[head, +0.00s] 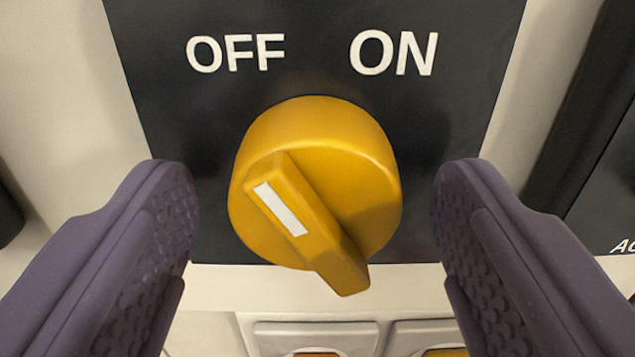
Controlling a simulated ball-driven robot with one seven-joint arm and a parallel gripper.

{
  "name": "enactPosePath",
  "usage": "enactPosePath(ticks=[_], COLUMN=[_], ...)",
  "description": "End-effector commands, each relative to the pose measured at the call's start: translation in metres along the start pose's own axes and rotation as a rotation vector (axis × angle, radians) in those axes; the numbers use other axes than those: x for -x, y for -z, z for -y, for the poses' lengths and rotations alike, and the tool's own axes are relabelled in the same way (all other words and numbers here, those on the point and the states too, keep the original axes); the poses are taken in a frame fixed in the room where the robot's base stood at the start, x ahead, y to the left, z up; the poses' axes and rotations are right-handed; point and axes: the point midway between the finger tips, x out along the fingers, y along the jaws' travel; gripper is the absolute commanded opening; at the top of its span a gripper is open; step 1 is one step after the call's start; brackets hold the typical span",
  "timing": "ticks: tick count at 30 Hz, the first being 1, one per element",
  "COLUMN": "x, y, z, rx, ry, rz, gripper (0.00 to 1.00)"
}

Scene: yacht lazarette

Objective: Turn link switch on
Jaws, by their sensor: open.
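The link switch (316,190) is a round yellow knob with a raised bar handle across its face. A white mark (280,208) on the bar lies toward its upper-left end, on the side of the OFF label (236,52). The ON label (394,53) is at the upper right. The knob sits on a black plate (320,75). My gripper (316,205) is open, with one purple finger on each side of the knob. Gaps show between both fingers and the knob, and nothing is held.
A pale wall panel (55,100) surrounds the black plate. A dark unit (610,160) stands at the right edge, with partly cut-off lettering. Below the plate are pale framed parts (316,335) with orange and yellow pieces, partly out of view. A dark object shows at the left edge.

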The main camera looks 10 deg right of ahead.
Motion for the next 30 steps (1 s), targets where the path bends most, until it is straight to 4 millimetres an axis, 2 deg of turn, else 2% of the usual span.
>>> enactPosePath(ticks=[4, 11, 20, 30], x=[0.0002, 0.0003, 0.0002, 0.0000], y=[0.0003, 0.0004, -0.0009, -0.0036], z=[-0.0002, -0.0001, -0.0005, -0.0010], rx=[0.000, 0.000, -0.032, -0.244], ry=[0.000, 0.000, -0.001, -0.001], rz=[0.000, -0.001, -0.002, -0.006], gripper=[0.72, 0.19, 0.19, 0.19])
